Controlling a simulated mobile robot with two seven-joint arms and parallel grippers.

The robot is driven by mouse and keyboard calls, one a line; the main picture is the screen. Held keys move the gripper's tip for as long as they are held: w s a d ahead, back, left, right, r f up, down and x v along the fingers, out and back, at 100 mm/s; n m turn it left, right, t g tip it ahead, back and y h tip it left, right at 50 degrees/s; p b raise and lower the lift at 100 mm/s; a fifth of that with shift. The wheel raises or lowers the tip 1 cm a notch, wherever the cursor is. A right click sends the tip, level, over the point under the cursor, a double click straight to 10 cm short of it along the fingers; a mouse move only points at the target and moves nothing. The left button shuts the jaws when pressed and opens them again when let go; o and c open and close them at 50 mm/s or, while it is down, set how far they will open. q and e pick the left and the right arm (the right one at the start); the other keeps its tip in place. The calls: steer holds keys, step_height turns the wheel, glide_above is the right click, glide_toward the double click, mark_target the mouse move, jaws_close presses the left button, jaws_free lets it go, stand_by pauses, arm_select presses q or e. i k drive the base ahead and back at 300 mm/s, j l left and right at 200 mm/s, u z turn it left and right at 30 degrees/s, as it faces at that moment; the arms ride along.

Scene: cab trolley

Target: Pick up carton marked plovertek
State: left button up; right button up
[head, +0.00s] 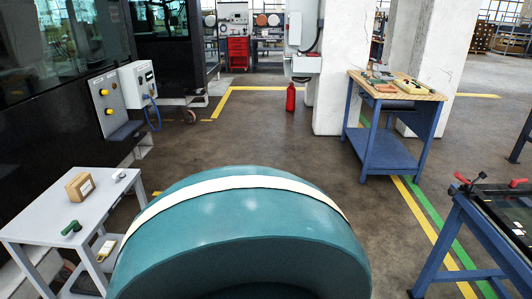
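A small brown carton (79,187) stands on the top of a light grey trolley (50,210) at the left of the head view. It has a pale label on one side, too small to read, so I cannot tell whether it says plovertek. Neither of my grippers shows in the head view, and nothing is touching the carton.
A green object (71,227) and a small grey object (119,177) share the trolley top. A large teal rounded shape (235,225) with a white band fills the bottom middle. A blue workbench (385,150) stands right.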

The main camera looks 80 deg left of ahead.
mark_target(78, 188)
steer(key=u, duration=3.95)
steer(key=i+l+u, duration=0.1)
steer(key=i+l, duration=0.25)
steer(key=i+l+u, duration=0.1)
steer(key=i+l, duration=0.25)
steer(key=l, duration=0.15)
steer(key=i+l+u, duration=0.1)
steer(key=i+l, duration=0.25)
steer(key=i+l+u, duration=0.1)
steer(key=i+l, duration=0.2)
steer(key=l, duration=0.25)
